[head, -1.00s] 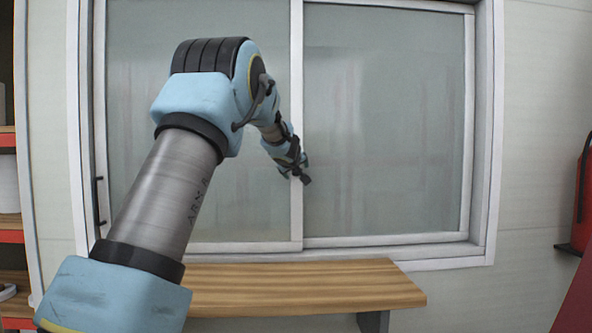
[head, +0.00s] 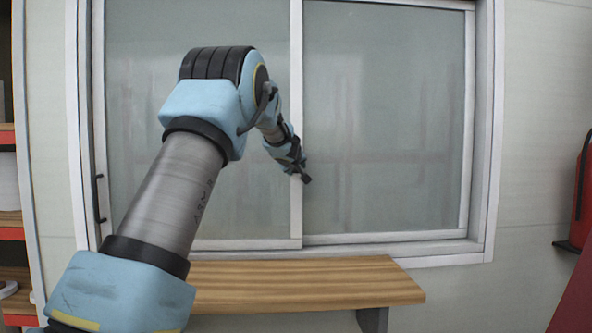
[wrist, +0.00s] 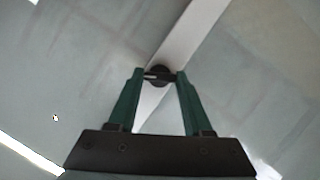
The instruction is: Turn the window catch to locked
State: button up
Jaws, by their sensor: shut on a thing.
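The window catch (wrist: 160,75) is a small dark round piece with a light lever, on the white middle stile (wrist: 185,40) of the sliding window. In the wrist view my gripper (wrist: 158,76) has its two green fingers closed on the catch from both sides. The catch's exact turn angle is hard to read. In the head view my gripper (head: 304,176) is at the middle stile (head: 296,215), and the catch is hidden there by the gripper and arm.
The window has two frosted panes (head: 385,110) in a white frame, with a dark pull handle (head: 99,199) at its left. A wooden shelf (head: 300,285) juts out below. A red extinguisher (head: 583,195) is at the right and shelving (head: 12,225) at the left.

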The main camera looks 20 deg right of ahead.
grip_shut()
